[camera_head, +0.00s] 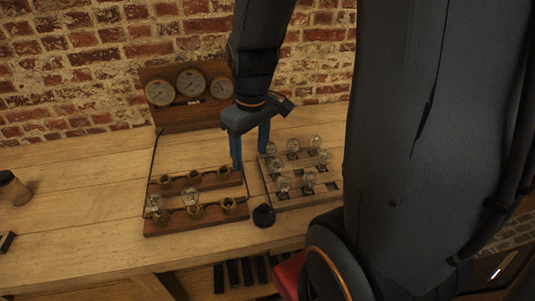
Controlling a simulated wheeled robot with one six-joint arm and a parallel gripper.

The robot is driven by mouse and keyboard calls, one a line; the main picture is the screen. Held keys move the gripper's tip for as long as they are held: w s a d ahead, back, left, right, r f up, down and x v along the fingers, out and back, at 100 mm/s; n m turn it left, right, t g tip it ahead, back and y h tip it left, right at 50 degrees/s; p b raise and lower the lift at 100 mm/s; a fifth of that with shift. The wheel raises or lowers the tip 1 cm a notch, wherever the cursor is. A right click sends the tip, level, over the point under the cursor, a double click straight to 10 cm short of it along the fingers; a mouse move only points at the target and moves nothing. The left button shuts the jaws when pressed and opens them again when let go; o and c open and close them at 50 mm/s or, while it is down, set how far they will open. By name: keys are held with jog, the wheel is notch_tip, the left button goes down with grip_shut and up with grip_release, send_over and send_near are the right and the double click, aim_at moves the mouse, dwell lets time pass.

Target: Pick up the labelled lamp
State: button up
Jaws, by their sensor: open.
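Several clear glass lamps (293,146) stand in a slatted wooden rack (328,197) on the bench. Two more glass lamps, a left one (154,202) and a right one (190,196), are at the dark wooden socket boards (170,226) to the left. The lamps are too small for me to make out a label on any of them. My gripper (250,160) is open and empty, with its blue fingers pointing down. It appears between the socket boards and the rack, near the rack's back left corner.
A wooden panel with round gauges (188,83) stands behind the boards against the brick wall. A small black round object (264,215) lies in front of the rack's left side. A brown jar (13,188) stands far left. The bench's left part is mostly clear.

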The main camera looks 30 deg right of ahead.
aim_at(270, 153)
jog(key=w+d+n, duration=0.2)
jog(key=w+d, duration=0.1)
jog(key=w+d+f+n, duration=0.1)
jog(key=w+d+n, duration=0.2)
jog(key=d, duration=0.1)
jog(key=w+d+n, duration=0.2)
jog(key=d+n, duration=0.1)
jog(key=d, duration=0.1)
jog(key=shift+w+d+f+g+y, duration=0.15)
jog(key=shift+w+d+g+y, duration=0.15)
jog(key=shift+w+y, duration=0.1)
jog(key=shift+w+d+f+n, duration=0.15)
jog(key=shift+w+d+n, duration=0.1)
jog(key=shift+d+n, duration=0.3)
jog(key=shift+w+a+f+p, duration=0.2)
jog(key=shift+f+p, duration=0.25)
jog(key=shift+f, duration=0.8)
jog(key=shift+w+a+f+p, duration=0.15)
jog(key=shift+f+p, duration=0.25)
jog(key=shift+f, duration=0.9)
jog(key=shift+w+a+f+p, duration=0.15)
jog(key=shift+f+p, duration=0.3)
jog(key=shift+f, duration=0.8)
jog(key=c, duration=1.3)
